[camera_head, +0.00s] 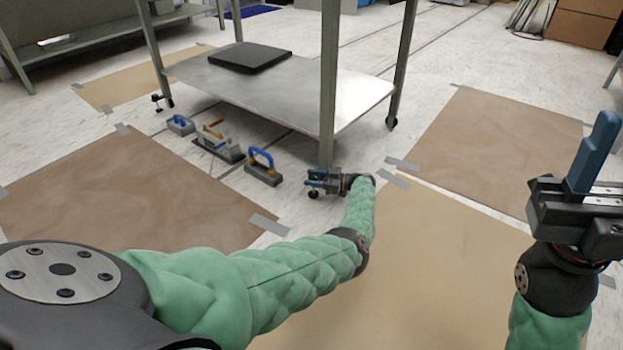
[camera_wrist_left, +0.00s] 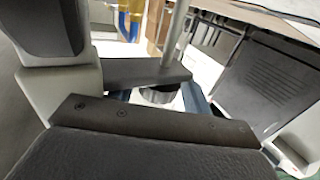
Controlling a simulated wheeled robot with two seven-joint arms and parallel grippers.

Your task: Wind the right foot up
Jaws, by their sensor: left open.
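The steel table (camera_head: 330,92) stands on the floor ahead. Its nearest leg, the right front one, comes down to my left gripper (camera_head: 312,183), low at the leg's bottom. The black round pad of the right foot (camera_head: 313,194) shows just below the fingers. In the left wrist view a thin rod runs down to a round ribbed disc (camera_wrist_left: 158,95), which lies between the blue fingers (camera_wrist_left: 195,103). The jaws are open around it; contact is not clear. My right gripper (camera_head: 596,150) is raised at the right, away from the table; its finger gap is hidden.
Several grey blocks with blue or yellow handles stand left of the leg, the nearest being a blue-handled block (camera_head: 262,168). A black slab (camera_head: 250,57) lies on the lower shelf (camera_head: 290,95). Taped brown sheets (camera_head: 490,140) cover parts of the floor.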

